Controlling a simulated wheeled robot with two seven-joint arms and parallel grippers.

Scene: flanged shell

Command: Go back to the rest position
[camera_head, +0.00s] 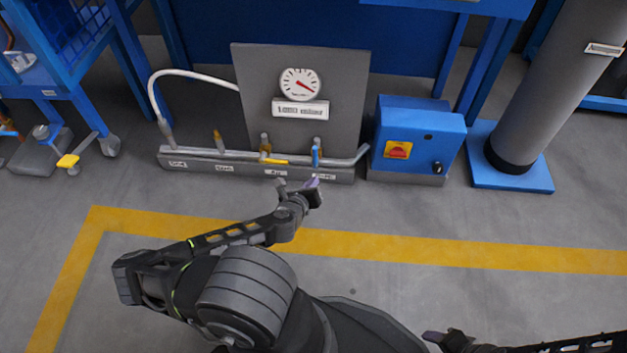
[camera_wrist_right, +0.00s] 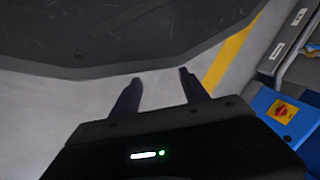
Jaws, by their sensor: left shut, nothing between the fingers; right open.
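My left gripper (camera_head: 312,189) is shut and empty in the head view. It is in front of the labelled valve manifold (camera_head: 225,170), near its right half; I cannot tell whether it touches anything. My left arm reaches up from the lower left. My right gripper (camera_head: 440,342) shows only partly at the bottom edge of the head view. In the right wrist view my right gripper (camera_wrist_right: 157,90) is open, with nothing between its two dark fingers, over bare grey floor.
A gauge panel (camera_head: 350,100) stands behind the manifold. A blue box with a red switch (camera_head: 421,140) stands right of it, then a grey column (camera_head: 545,90) on a blue base. A blue cart (camera_head: 85,75) is at upper left. The floor inside the yellow line (camera_head: 440,248) is clear.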

